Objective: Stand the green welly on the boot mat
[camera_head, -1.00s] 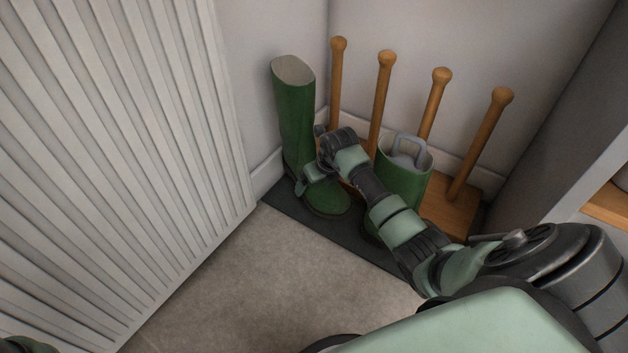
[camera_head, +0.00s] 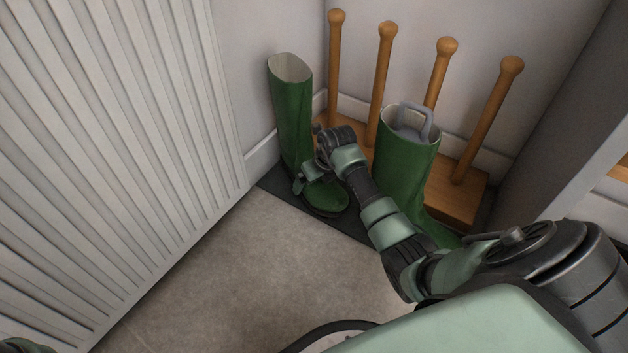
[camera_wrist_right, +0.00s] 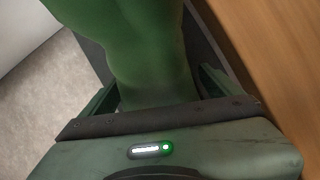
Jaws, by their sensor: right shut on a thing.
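A green welly (camera_head: 292,115) stands upright at the left of the dark boot mat (camera_head: 275,190), near the wall corner, its toe pointing to the front right. My right gripper (camera_head: 312,180) is shut on its lower shaft from the front right; the forearm hides part of the foot. In the right wrist view the welly (camera_wrist_right: 145,45) fills the space between the fingers of my right gripper (camera_wrist_right: 155,85). Whether its sole lies flat on the mat cannot be told. A second green welly (camera_head: 402,165) with a grey handled insert stands to the right, behind my arm.
A wooden boot rack (camera_head: 455,198) with upright pegs stands behind the wellies against the wall. A white ribbed panel (camera_head: 120,150) closes off the left. Grey floor (camera_head: 260,270) in front is clear. A shelf unit stands at the right.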

